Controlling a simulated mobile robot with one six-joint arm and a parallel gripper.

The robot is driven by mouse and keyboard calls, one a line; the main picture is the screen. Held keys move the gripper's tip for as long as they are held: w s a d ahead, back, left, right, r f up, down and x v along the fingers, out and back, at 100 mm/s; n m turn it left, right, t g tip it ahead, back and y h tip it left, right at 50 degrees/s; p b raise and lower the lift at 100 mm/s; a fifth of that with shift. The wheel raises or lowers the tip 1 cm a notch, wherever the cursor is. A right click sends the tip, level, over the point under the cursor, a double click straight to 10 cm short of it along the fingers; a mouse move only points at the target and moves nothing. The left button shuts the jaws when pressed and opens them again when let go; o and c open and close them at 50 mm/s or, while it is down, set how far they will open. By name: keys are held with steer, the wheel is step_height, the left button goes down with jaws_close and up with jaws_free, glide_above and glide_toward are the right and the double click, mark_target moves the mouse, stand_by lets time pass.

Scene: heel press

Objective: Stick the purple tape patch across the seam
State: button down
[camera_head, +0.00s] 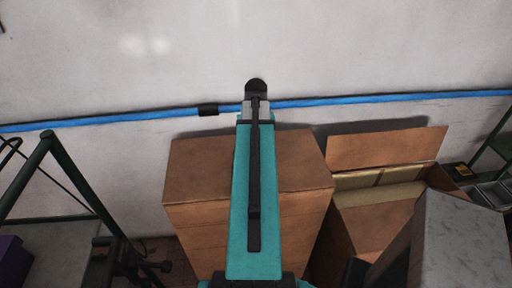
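My teal arm reaches up the middle of the head view. Its dark end, my gripper (256,92), is in front of the white wall at the height of the blue pipe. I cannot make out its fingers, or whether it is open or holds anything. No purple tape patch can be made out. A purple object (14,262) shows at the lower left edge, cut off by the frame, and I cannot tell what it is. I cannot make out a clear seam. A closed cardboard box (200,185) stands below the gripper, and my arm hides the middle of it.
A blue pipe (400,97) with a black band (208,109) runs along the wall (400,45). An open cardboard box (375,222) stands right, beside a grey block-like thing (460,245). A green metal frame (85,190) stands left. The wall above the pipe is clear.

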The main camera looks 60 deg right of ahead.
steer(key=shift+a+f, duration=0.1)
steer(key=shift+f, duration=0.05)
stand_by(0.8)
steer(key=c, duration=1.5)
jaws_free()
steer(key=shift+o, duration=0.2)
steer(key=shift+r+p, duration=2.7)
steer(key=shift+r, duration=0.9)
steer(key=shift+s, duration=0.1)
